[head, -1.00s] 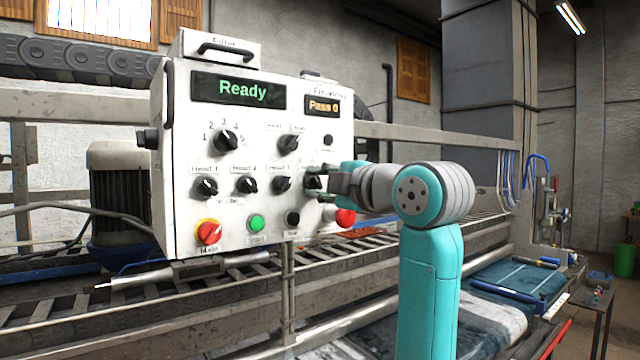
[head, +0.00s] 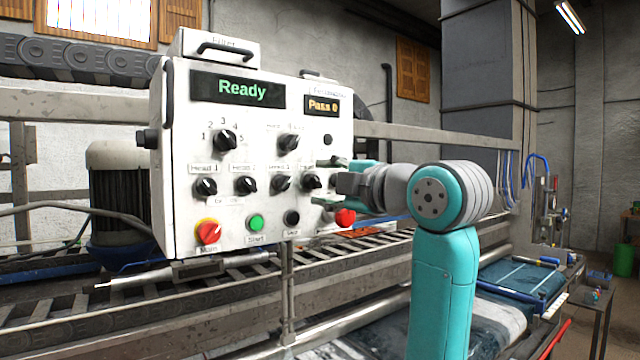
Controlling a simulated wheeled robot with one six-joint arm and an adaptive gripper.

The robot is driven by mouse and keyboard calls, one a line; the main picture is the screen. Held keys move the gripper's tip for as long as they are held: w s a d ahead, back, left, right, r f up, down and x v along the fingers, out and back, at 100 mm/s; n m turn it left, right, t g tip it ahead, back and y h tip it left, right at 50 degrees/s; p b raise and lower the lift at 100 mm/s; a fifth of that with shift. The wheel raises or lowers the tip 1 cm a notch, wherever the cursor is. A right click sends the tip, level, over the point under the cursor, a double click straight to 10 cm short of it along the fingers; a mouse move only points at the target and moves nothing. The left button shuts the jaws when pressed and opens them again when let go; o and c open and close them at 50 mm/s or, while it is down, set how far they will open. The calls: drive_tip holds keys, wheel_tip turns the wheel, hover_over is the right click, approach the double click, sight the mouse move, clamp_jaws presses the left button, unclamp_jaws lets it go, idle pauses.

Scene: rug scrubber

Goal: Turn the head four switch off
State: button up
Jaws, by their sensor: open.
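The white control panel (head: 215,115) stands on the machine, its display (head: 240,90) reading "Ready". The head four switch (head: 311,181) is the rightmost black knob in the row of head switches; its label is partly hidden by my gripper. My gripper (head: 328,182) is open, its fingers pointing left at the panel, one higher and one lower. The fingertips are just right of the head four knob and do not close on it. The other head switches, one (head: 205,187), two (head: 246,185) and three (head: 281,183), are in the same row. I cannot tell the exact knob angle.
Below the row are the red-yellow main switch (head: 209,232), green start button (head: 256,222), a black button (head: 291,218) and a red button (head: 345,217) close under my gripper. A smaller display (head: 322,105) reads "Pass 0". The conveyor (head: 130,300) runs below the panel.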

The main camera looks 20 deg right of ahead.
drive_tip(key=v, duration=1)
drive_tip(key=shift+w, duration=0.1)
